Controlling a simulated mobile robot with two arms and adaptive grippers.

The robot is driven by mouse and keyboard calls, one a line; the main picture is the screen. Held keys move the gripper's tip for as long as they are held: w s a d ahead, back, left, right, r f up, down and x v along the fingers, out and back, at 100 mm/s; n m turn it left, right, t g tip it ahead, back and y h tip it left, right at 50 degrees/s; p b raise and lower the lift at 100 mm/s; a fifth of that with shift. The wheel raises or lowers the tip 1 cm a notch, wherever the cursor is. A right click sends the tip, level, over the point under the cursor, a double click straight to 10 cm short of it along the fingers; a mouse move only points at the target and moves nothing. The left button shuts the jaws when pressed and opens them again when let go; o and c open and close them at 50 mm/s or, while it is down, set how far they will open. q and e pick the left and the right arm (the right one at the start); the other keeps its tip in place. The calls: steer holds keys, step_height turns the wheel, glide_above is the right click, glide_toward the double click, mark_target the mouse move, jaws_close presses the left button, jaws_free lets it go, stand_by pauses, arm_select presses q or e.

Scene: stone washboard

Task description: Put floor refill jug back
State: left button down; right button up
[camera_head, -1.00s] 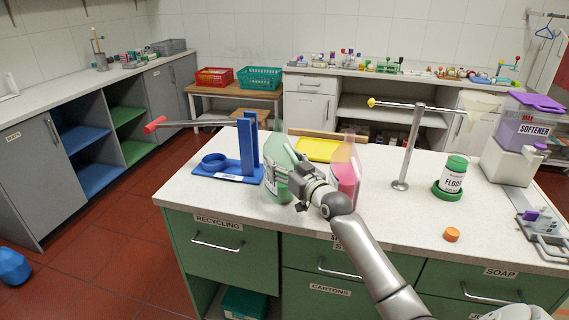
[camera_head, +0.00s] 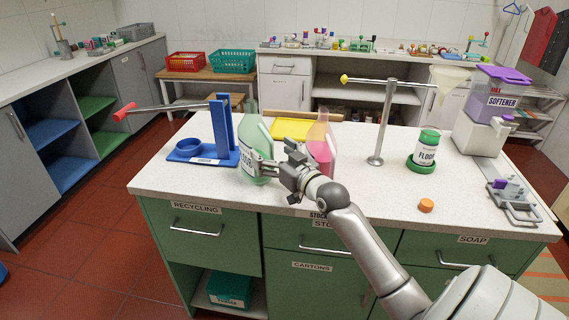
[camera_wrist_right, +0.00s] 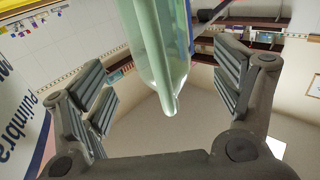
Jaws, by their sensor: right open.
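A translucent green jug (camera_head: 251,152) with a white label stands upright on the white worktop, beside the blue stand; its label is partly covered. My right gripper (camera_head: 267,166) is open at the jug's right side. In the right wrist view the jug (camera_wrist_right: 160,45) shows between the spread fingers (camera_wrist_right: 165,85), with space on both sides and no finger visibly closed on it. My left gripper is not in view.
A pink jug (camera_head: 321,153) stands just behind my right gripper. The blue stand (camera_head: 222,135) with a red-tipped lever is left of the green jug. A yellow tray (camera_head: 290,129), metal post (camera_head: 381,130) and orange cap (camera_head: 426,205) are on the worktop. The front left worktop is clear.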

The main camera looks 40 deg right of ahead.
steer(key=shift+s+a+b, duration=0.15)
steer(key=shift+s+b, duration=0.15)
steer(key=shift+s, duration=2.55)
